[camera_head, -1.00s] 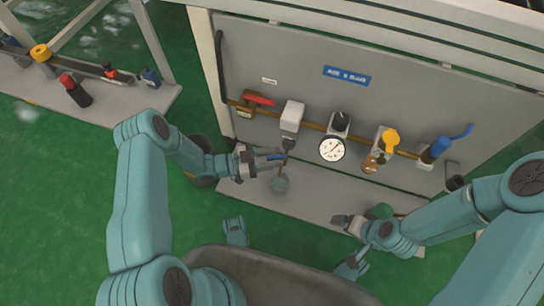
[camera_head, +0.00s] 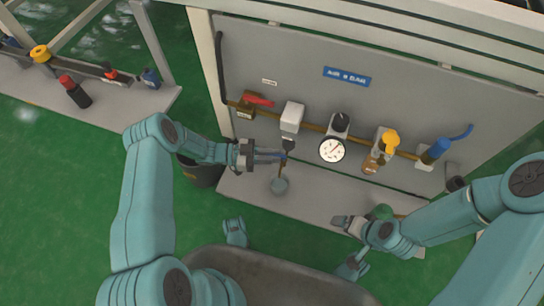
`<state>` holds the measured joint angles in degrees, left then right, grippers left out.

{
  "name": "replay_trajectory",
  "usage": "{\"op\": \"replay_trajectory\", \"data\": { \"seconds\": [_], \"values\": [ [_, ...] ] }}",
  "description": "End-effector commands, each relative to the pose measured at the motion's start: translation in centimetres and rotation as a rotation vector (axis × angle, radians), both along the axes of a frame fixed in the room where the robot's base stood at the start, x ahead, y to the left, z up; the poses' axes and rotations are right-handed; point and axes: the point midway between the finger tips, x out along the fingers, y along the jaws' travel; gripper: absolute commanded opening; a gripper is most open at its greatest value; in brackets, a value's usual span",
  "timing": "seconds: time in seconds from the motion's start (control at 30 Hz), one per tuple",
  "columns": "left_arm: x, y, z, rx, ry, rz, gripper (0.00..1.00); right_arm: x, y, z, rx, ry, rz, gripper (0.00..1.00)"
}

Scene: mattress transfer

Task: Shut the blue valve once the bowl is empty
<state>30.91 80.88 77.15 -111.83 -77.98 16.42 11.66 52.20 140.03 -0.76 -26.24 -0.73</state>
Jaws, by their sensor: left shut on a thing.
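The blue valve (camera_head: 437,150) is at the right end of the brass pipe on the grey panel, with its blue lever pointing up to the right. My left gripper (camera_head: 284,157) is shut on a thin brown stem in front of the panel, below the white box. A small grey round bowl-like piece (camera_head: 279,186) shows at the stem's lower end, over the shelf; I cannot tell what is in it.
A dark bucket (camera_head: 205,174) stands on the floor behind my left forearm. The panel also carries a red-handled valve (camera_head: 258,100), a white box (camera_head: 292,116), a gauge (camera_head: 332,150) and a yellow-knobbed valve (camera_head: 388,142). A side bench (camera_head: 120,108) is at left.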

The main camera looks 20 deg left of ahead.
Motion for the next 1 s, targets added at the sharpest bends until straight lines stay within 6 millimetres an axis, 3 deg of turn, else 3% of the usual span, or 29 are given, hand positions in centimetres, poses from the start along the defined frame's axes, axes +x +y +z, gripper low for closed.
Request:
{"op": "replay_trajectory", "data": {
  "seconds": [0.43,1.0],
  "values": [
    [1.1,0.09,0.07,0.0,-0.004,-0.246,0.0,0.0,0.0,0.02,0.0,0.0,0.0,0.93],
    [1.17,0.2,0.12,0.005,-0.001,-0.295,0.0,0.01,0.0,0.02,0.0,0.0,0.0,0.93]
  ]
}}
